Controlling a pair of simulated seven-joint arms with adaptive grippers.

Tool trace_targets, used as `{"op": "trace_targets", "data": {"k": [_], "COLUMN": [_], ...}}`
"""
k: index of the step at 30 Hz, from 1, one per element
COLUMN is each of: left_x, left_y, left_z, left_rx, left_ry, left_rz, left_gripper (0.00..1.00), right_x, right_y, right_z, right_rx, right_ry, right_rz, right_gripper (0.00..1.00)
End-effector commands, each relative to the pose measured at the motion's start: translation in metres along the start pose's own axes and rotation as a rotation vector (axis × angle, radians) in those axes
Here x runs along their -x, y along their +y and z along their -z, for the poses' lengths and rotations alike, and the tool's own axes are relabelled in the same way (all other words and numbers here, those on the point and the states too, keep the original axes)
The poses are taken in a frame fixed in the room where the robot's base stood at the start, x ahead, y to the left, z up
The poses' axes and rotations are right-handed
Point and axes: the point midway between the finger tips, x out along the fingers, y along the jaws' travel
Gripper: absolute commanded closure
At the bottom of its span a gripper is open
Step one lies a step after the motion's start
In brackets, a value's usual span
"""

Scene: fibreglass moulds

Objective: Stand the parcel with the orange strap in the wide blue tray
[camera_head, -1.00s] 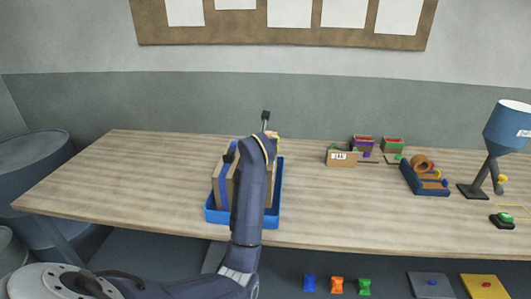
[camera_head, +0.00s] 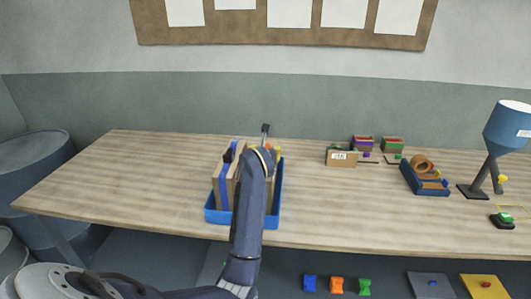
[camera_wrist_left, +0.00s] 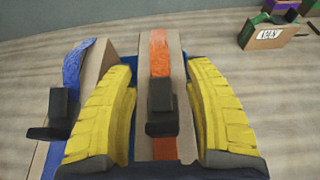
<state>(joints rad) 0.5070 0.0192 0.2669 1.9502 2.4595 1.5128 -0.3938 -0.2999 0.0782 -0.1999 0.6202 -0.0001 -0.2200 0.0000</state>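The orange-strapped parcel (camera_wrist_left: 160,100) is brown with a black handle on top. In the left wrist view it stands upright between my left gripper's yellow fingers (camera_wrist_left: 162,112). Small gaps show beside it, so the gripper looks open around it. Blue of the wide tray shows on both sides of the parcel. In the head view the blue tray (camera_head: 217,216) is on the table, and my left arm hides most of the orange-strapped parcel and the gripper. A blue-strapped parcel (camera_head: 222,190) stands at the tray's left side; it also shows in the wrist view (camera_wrist_left: 75,75). My right gripper is not in view.
A small labelled box (camera_head: 341,158) and other small boxes stand at the back right. The table left of the tray is clear.

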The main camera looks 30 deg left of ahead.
Motion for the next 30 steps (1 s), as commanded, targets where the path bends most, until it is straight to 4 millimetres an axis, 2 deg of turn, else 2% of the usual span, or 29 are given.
{"op": "trace_targets", "data": {"k": [5,10,24,30], "left_x": [0.001,0.013,0.091,0.111], "left_y": [0.0,0.0,0.0,0.0], "left_z": [0.0,0.0,-0.001,-0.001], "left_rx": [0.0,0.0,0.001,-0.001], "left_ry": [0.0,-0.001,-0.002,-0.002], "left_rz": [0.0,0.0,0.0,0.0], "left_gripper": [0.48,0.48,0.48,0.48], "right_x": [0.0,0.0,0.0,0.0], "right_y": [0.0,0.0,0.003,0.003], "right_z": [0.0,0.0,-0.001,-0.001], "right_rx": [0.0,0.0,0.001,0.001], "right_ry": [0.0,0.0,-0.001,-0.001], "right_rz": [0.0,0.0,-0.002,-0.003], "right_gripper": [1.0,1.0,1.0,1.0]}}
